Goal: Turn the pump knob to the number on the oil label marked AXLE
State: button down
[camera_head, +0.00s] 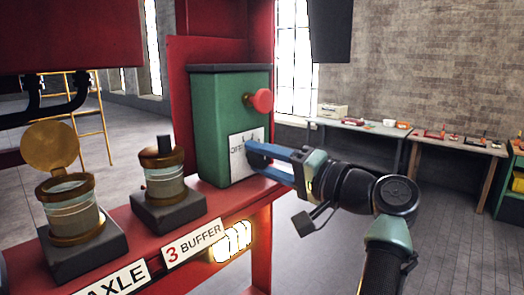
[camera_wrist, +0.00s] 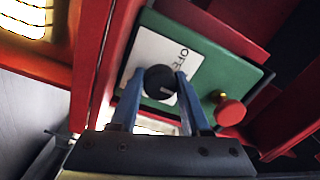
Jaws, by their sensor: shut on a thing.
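The green pump box (camera_head: 212,125) stands on the red ledge. Its white dial card (camera_head: 238,160) has OFF lettering at one side; its numbers are too small or covered to read. The black pump knob (camera_wrist: 158,83) sits on this card in the wrist view and has a short white mark at its lower right there.
A red round handle (camera_head: 261,101) sticks out above the dial, close to my gripper. A 3 BUFFER label (camera_head: 193,245) is on the ledge front. Two glass oil cups stand left of the box, one with its brass lid (camera_head: 50,147) raised. Workbenches stand behind.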

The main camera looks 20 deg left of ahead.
jog(key=shift+r+m+p, duration=0.15)
jog(key=shift+m+p, duration=0.75)
jog(key=shift+m, duration=0.9)
jog(key=shift+c, duration=2)
grip_release()
jog(key=b+v, duration=0.5)
jog(key=v, duration=0.8)
jog(key=shift+b, duration=0.4)
